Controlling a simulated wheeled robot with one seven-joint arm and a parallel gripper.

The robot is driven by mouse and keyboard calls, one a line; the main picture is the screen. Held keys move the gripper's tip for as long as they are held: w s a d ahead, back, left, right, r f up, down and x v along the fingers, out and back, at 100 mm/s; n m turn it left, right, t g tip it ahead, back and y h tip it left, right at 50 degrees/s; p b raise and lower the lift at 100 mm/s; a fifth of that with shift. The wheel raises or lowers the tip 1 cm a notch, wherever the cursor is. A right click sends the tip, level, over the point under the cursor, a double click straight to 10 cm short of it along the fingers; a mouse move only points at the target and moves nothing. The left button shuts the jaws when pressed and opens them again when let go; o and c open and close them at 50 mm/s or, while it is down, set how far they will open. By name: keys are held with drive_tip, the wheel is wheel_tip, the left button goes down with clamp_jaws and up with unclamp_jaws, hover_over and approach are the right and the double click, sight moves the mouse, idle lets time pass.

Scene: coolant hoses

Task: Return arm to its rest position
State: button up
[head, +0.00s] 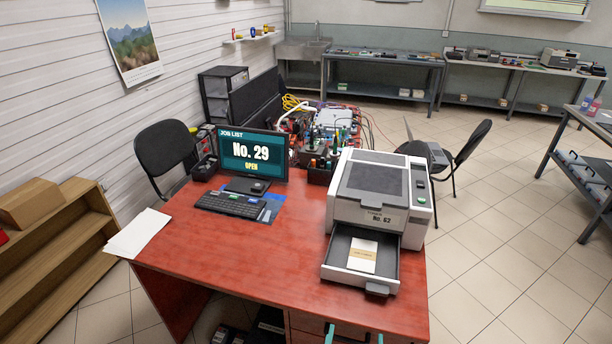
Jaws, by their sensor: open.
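Two teal fingertips of my gripper (354,337) show at the bottom edge of the head view, in front of the desk's front edge. They stand apart with nothing visible between them, so the gripper is open and empty. The rest of the gripper and my arm are below the frame. The white and grey machine (378,196) labelled No. 62 stands on the red desk (240,285), above and beyond the fingertips. Its front tray (336,268) is pulled out, with a cream and tan card or packet (362,255) lying in it.
A monitor (252,155) reading "No. 29 OPEN", a keyboard (232,205) and papers (138,233) are on the desk's left. Cables and tools crowd its back. A wooden shelf (60,255) stands left; chairs (170,150) stand nearby. Tiled floor (500,270) at right is clear.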

drive_tip(key=s+a+f+n+t+y, duration=0.1)
drive_tip(key=s+a, duration=0.3)
drive_tip(key=s, duration=0.4)
drive_tip(key=s+a+f+y, duration=0.1)
drive_tip(key=s+a+f, duration=0.1)
drive_tip(key=s+a, duration=0.5)
drive_tip(key=s+r, duration=0.2)
drive_tip(key=s, duration=0.5)
drive_tip(key=s+a+r+n+t+y, duration=0.1)
drive_tip(key=s+r, duration=0.2)
drive_tip(key=s, duration=0.4)
drive_tip(key=shift+a+r+n, duration=0.25)
drive_tip(key=shift+n, duration=0.05)
drive_tip(key=shift+s, duration=0.25)
